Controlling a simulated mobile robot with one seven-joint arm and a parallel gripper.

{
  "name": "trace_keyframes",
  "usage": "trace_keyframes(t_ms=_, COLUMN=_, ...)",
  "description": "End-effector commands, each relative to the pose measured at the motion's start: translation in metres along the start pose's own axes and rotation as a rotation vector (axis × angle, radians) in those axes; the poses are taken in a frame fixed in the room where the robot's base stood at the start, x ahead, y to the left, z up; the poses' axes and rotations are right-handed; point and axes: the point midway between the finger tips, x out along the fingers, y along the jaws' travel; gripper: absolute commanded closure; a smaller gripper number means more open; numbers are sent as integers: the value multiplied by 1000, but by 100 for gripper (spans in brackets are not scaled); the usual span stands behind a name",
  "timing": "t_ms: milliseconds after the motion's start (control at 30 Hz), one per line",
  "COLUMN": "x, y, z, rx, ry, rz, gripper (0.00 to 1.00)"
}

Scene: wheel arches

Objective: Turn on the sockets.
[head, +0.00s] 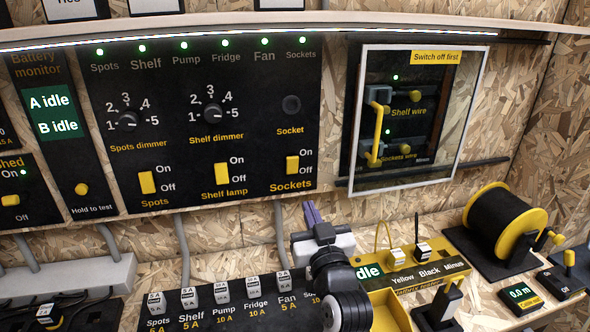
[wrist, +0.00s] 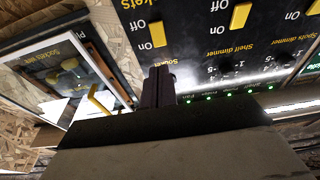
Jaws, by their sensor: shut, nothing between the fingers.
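The Sockets switch (head: 292,165) is a yellow rocker at the lower right of the black panel, with On above Off. It seems to sit higher against its marks than its two neighbours, but I cannot be sure of its position. It also shows in the wrist view (wrist: 158,34). The green Sockets lamp (head: 302,40) is lit on the panel's top row. My gripper (head: 311,212) is below and apart from the switch in the head view, its purple fingers shut and empty. In the wrist view the fingers (wrist: 160,85) point at the panel.
The Spots switch (head: 147,183) and Shelf lamp switch (head: 222,174) are to the left. A framed clear cover (head: 463,120) with a yellow handle (head: 378,135) is at the right. Below stand a fuse row (head: 220,293), a yellow tester tray (head: 390,308) and a cable reel (head: 500,222).

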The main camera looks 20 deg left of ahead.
Motion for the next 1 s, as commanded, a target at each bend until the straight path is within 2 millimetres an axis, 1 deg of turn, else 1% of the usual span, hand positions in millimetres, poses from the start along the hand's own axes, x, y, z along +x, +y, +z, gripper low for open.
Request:
trace_keyframes(t_ms=33, x=9, y=-1, z=-3, rx=1, ry=-1, rz=-3, gripper=100)
trace_keyframes(t_ms=167, x=35, y=-1, z=-5, rx=1, ry=-1, rz=-4, gripper=100)
trace_keyframes(t_ms=300, x=66, y=-1, z=-6, rx=0, ry=-1, rz=-3, gripper=100)
trace_keyframes(t_ms=500, x=104, y=-1, z=-5, rx=0, ry=-1, rz=-3, gripper=100)
trace_keyframes(t_ms=600, x=117, y=-1, z=-4, rx=0, ry=-1, rz=-2, gripper=100)
trace_keyframes(t_ms=700, x=125, y=-1, z=-3, rx=0, ry=1, rz=-2, gripper=100)
trace_keyframes(t_ms=833, x=129, y=-1, z=-1, rx=0, ry=0, rz=-2, gripper=100)
trace_keyframes(t_ms=1000, x=129, y=-1, z=0, rx=0, ry=0, rz=-2, gripper=100)
